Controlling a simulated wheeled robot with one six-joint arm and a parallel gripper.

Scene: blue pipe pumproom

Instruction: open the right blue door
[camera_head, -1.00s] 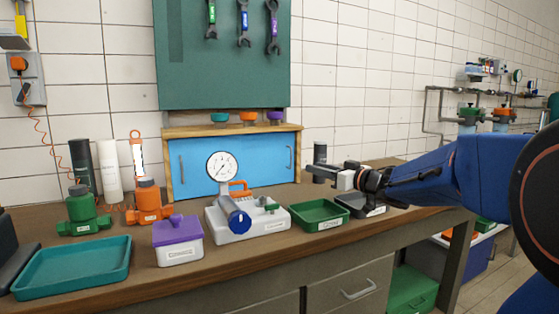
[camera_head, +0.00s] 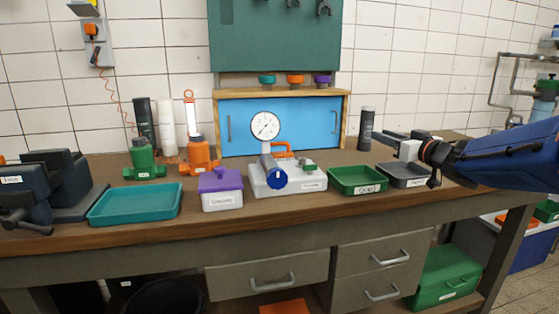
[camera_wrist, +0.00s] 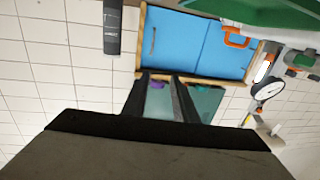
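The blue cabinet (camera_head: 282,95) stands on the bench against the wall. Its right blue door (camera_head: 315,128) is shut, with a vertical grey handle (camera_head: 334,121) near its right edge. A pressure gauge (camera_head: 265,127) stands in front of the cabinet's middle. My gripper (camera_head: 393,136) is right of the door, beyond a dark bottle, pointing left, apart from the handle. The wrist view is upside down; there the right door (camera_wrist: 178,42) and its handle (camera_wrist: 153,40) show beyond my gripper's two dark fingers (camera_wrist: 160,98), which are apart with nothing held between them.
The dark bottle (camera_head: 366,128) stands between the cabinet and my gripper. A green tray (camera_head: 357,181) and a dark grey tray (camera_head: 403,176) lie in front. The gauge's white base (camera_head: 288,178) and a purple-lidded box (camera_head: 220,190) stand further left. Several coloured caps sit above the cabinet.

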